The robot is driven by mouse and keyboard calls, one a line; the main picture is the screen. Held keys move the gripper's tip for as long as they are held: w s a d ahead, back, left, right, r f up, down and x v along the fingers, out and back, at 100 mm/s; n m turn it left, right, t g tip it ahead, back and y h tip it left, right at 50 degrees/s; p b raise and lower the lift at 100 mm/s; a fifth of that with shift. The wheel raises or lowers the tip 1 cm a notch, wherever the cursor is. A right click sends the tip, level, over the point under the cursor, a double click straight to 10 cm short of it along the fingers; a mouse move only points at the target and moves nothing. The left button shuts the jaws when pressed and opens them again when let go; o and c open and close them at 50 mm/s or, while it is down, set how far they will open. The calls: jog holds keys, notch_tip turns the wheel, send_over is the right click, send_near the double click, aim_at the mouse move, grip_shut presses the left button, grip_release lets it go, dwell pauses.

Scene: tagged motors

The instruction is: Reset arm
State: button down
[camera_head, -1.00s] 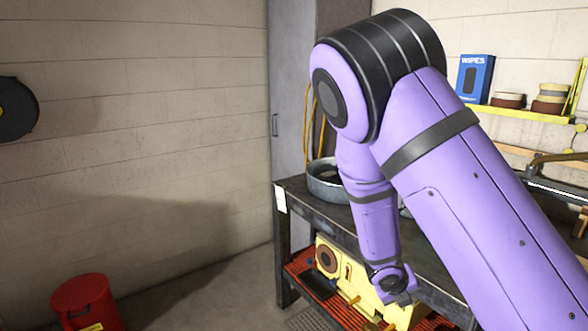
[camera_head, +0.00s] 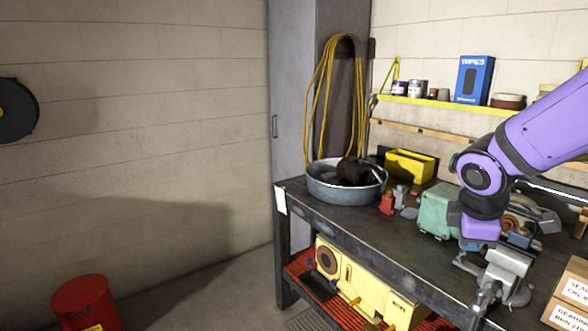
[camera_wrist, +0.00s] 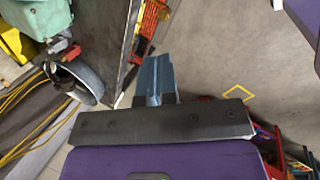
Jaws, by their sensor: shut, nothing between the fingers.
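In the head view my purple arm (camera_head: 553,128) reaches in from the right and bends down over the right part of the dark workbench (camera_head: 335,215). The fingertips are hard to make out there against the grey metal parts at the bench edge. In the wrist view my gripper (camera_wrist: 155,78) is shut and empty, with its blue-grey fingers together. It points past the bench edge, with bare floor on its right. No object is held.
A round metal tub (camera_head: 340,190), a yellow bin (camera_head: 411,165) and a green machine (camera_head: 436,210) stand on the bench. A yellow machine (camera_head: 362,285) sits on the red lower shelf. Cardboard boxes (camera_head: 572,292) are at lower right. A red can (camera_head: 86,300) stands on the floor, left.

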jog(key=s+a+r+m+t+y, duration=0.1)
jog(key=s+r+m, duration=0.4)
jog(key=s, duration=0.3)
jog(key=s+a+r+m+t+y, duration=0.1)
jog(key=s+r+m, duration=0.5)
jog(key=s+m, duration=0.1)
jog(key=shift+s+m+y, duration=0.3)
jog(key=shift+s+m, duration=0.1)
jog(key=shift+m, duration=0.3)
jog(key=shift+a+r, duration=0.1)
